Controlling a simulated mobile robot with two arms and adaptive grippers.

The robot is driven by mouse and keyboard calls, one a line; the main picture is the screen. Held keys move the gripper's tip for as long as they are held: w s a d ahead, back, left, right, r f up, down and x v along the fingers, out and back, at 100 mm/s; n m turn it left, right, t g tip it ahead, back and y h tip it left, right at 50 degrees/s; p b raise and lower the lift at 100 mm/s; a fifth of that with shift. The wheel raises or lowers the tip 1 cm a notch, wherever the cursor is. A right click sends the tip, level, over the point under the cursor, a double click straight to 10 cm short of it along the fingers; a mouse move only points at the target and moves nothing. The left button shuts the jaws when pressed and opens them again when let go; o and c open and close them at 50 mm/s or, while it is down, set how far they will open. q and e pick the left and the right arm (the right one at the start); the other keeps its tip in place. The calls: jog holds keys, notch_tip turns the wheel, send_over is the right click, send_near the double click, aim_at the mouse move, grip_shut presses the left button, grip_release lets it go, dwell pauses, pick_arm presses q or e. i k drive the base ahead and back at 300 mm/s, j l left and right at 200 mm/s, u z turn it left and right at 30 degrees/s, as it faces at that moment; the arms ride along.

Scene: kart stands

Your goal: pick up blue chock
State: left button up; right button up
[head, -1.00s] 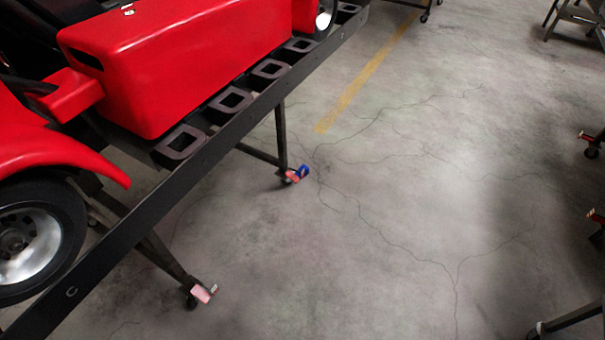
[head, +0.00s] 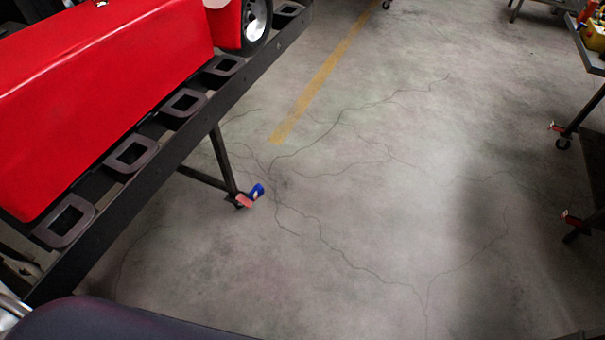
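The blue chock (head: 257,191) is a small blue piece on the floor at the foot of the kart stand's leg. It sits beside a red and pink caster pedal (head: 244,201), and I cannot tell whether they touch. Neither of my grippers shows in the head view.
The black kart stand (head: 168,150) with a red kart (head: 110,85) fills the left side. A dark rounded shape covers the bottom left. A table (head: 586,45) with casters stands at the right edge. The cracked concrete floor (head: 380,200) between is clear.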

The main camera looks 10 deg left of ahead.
aim_at(260, 189)
jog(key=i+l+z, duration=0.15)
jog(key=i, duration=0.75)
jog(key=i+l+z, duration=0.2)
jog(key=i, duration=0.7)
jog(key=i+u, duration=0.3)
jog(key=u, duration=0.15)
jog(key=i+l+u, duration=0.2)
jog(key=u, duration=0.2)
jog(key=i+l+u, duration=0.3)
jog(key=u, duration=0.15)
jog(key=i+l+u, duration=0.3)
jog(key=u, duration=0.15)
